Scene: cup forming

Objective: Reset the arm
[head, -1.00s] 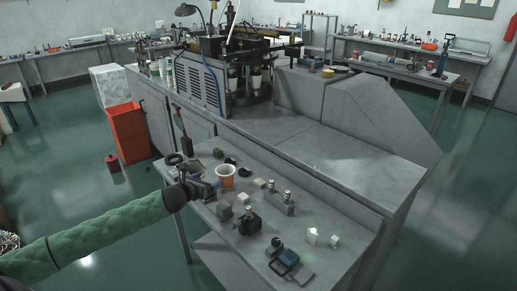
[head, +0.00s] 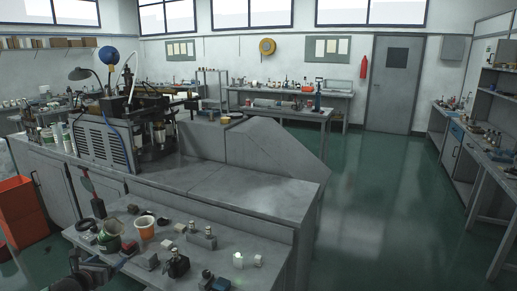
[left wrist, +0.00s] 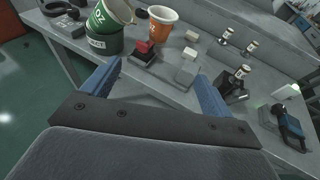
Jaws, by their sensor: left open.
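My left gripper (head: 92,278) is at the lower left of the head view, by the near left edge of the small metal table (head: 225,262). In the left wrist view its two blue fingers (left wrist: 157,87) are spread apart with nothing between them. Beyond the fingers stand a green container (left wrist: 101,32) with white lettering and an orange paper cup (left wrist: 161,27) with a white rim. In the head view the green container (head: 109,229) and the orange cup (head: 145,228) stand close together on the table. My right gripper is not in view.
Several small metal and black devices, including a black one (head: 177,263), crowd the table. A large grey machine bench (head: 240,188) runs behind it. An orange bin (head: 20,208) stands at far left. Open green floor (head: 390,210) lies at right.

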